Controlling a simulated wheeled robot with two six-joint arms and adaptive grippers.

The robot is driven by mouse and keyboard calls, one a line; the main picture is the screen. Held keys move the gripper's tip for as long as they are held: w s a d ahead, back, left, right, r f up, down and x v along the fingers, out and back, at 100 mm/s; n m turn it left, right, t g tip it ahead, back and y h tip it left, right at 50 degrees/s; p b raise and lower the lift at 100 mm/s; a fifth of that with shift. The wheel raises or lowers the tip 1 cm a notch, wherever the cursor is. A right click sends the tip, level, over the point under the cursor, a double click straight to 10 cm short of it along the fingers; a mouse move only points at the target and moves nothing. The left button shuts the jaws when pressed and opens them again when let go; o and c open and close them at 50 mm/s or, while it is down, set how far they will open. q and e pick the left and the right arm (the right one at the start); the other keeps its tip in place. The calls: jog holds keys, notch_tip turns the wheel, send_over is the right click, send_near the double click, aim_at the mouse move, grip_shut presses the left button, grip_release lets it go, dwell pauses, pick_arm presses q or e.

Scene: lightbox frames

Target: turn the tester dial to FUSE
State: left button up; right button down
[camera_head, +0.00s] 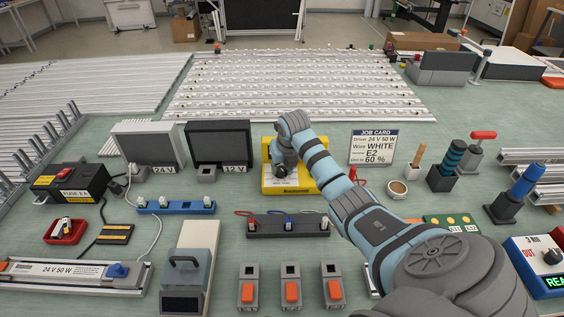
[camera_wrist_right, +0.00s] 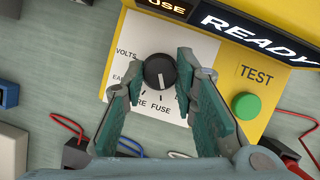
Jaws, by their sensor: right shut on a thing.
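The yellow tester (camera_head: 265,155) stands at the middle of the bench, mostly behind my right gripper in the head view. In the right wrist view its black round dial (camera_wrist_right: 160,71) sits on a white panel marked VOLTS, EA..., ...RE and FUSE. The dial's white line points down, toward the FUSE mark. The tester's display (camera_wrist_right: 262,35) reads READY, and a partly cut window (camera_wrist_right: 167,8) shows USE. A green TEST button (camera_wrist_right: 246,106) is to the right. My right gripper (camera_wrist_right: 159,74) is shut on the dial, one finger on each side. My left gripper is not in view.
A job card (camera_head: 373,147) stands right of the tester. A black monitor (camera_head: 218,143) stands to its left. A dark block with several terminals (camera_head: 262,225) lies in front, with red and blue leads nearby. Several orange switches (camera_head: 291,290) stand at the front edge.

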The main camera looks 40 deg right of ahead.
jog(key=shift+w+r, duration=0.15)
jog(key=c, duration=1.4)
grip_release()
jog(key=shift+c, duration=0.2)
jog(key=shift+o, duration=0.7)
jog(key=shift+w+f, duration=0.1)
jog(key=shift+f, duration=0.1)
jog(key=v, duration=1.2)
